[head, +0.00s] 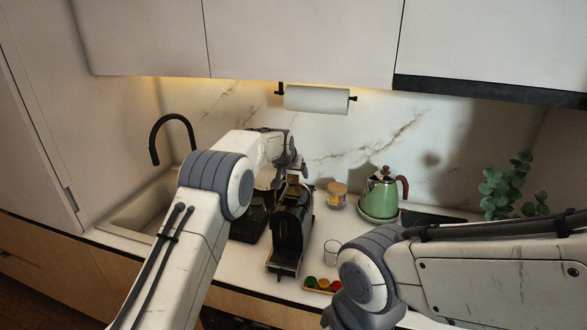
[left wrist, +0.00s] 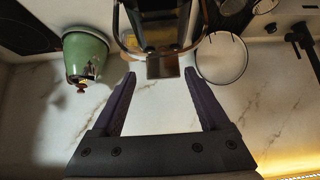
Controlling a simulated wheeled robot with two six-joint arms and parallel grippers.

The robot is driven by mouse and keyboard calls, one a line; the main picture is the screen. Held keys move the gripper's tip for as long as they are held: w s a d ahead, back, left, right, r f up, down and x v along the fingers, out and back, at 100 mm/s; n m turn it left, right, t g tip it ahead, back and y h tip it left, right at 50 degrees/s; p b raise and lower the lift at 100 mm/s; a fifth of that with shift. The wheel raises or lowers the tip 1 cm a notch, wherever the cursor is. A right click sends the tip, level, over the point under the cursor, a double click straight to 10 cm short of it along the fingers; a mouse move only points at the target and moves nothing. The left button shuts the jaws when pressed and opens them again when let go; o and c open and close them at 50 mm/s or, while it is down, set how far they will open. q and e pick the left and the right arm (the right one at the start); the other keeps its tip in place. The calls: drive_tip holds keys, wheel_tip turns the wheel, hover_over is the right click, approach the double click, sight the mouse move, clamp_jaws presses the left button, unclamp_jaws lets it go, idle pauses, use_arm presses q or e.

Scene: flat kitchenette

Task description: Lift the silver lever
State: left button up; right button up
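A black coffee machine (head: 290,225) stands on the counter, and its end also shows at the top middle of the left wrist view (left wrist: 160,22). A curved silver lever (left wrist: 126,45) wraps around that end, with a flat grey-brown tab (left wrist: 163,67) between its sides. My left gripper (head: 296,166) is above the back of the machine. In the left wrist view the gripper (left wrist: 160,74) is open and empty, its two fingertips either side of the tab and apart from it. In the head view my left arm hides part of the machine. My right gripper is out of view.
A green kettle (head: 379,198) and a lidded jar (head: 337,194) stand right of the machine. A clear glass (head: 332,252) and a small tray of colored capsules (head: 307,288) are in front. The sink (head: 135,212) is left. A paper towel roll (head: 316,100) hangs above.

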use_arm(q)
drive_tip(key=shift+w+r, duration=0.15)
drive_tip(key=shift+a+r, duration=0.25)
drive_tip(key=shift+s+r, duration=0.2)
drive_tip(key=shift+s, duration=0.05)
drive_tip(key=b+v, duration=0.5)
drive_tip(key=v, duration=0.5)
drive_tip(key=shift+s, duration=0.15)
